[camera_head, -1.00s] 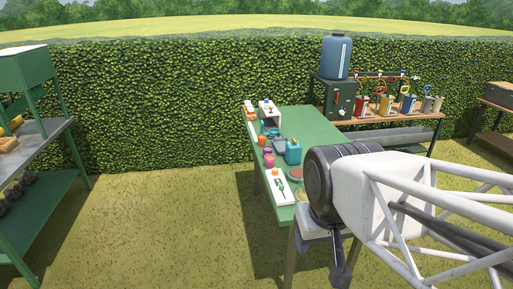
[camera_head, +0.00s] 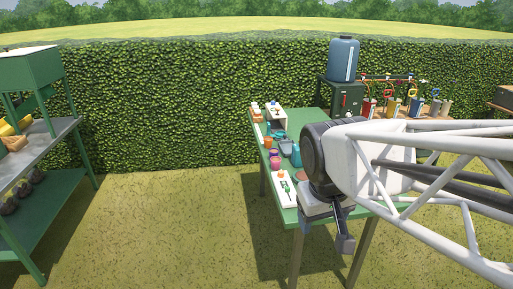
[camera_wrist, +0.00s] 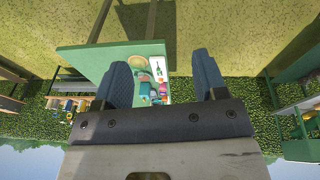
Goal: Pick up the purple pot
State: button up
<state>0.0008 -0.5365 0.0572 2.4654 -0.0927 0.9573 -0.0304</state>
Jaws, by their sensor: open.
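The purple pot (camera_head: 274,153) is a small round pot on the green table (camera_head: 256,170), in a row along the left side. An orange pot (camera_head: 268,142) stands just behind it and a pink pot (camera_head: 274,163) just in front. My gripper (camera_wrist: 160,60) is open and empty in the wrist view, its two dark fingers wide apart. The table shows between and beyond them, with small coloured items too tiny to tell apart. In the head view my gripper (camera_head: 342,238) hangs at the table's front right, well apart from the purple pot.
A white tray with a green tool (camera_head: 284,189) lies in front of the pots. A blue container (camera_head: 296,155) and a watering can stand to their right. A bench with potted tools (camera_head: 395,107) and a blue water tank (camera_head: 343,60) stand behind.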

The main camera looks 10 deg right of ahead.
jog(key=w+d+n+h, duration=0.2)
jog(key=w+n, duration=0.1)
jog(key=w, duration=1.1)
jog(key=w+d+f+n+g+h, duration=0.1)
jog(key=w+n+h, duration=0.15)
jog(key=w, duration=1.05)
jog(key=w+d+n+h, duration=0.2)
jog(key=w+n, duration=0.1)
jog(key=w, duration=1.1)
jog(key=w+f+n+h, duration=0.1)
jog(key=w+f+n, duration=0.2)
jog(key=w+f, duration=0.5)
jog(key=w+f+n+h, duration=0.2)
jog(key=w+f, duration=0.1)
jog(key=w, duration=1)
jog(key=n+t+h, duration=0.3)
jog(key=n, duration=0.2)
send_near(274, 150)
jog(key=shift+s+d+r, duration=0.25)
jog(key=shift+s+d, duration=0.55)
jog(key=shift+d, duration=0.1)
jog(key=shift+x, duration=1.2)
jog(key=shift+x, duration=2.6)
jog(key=shift+f, duration=0.1)
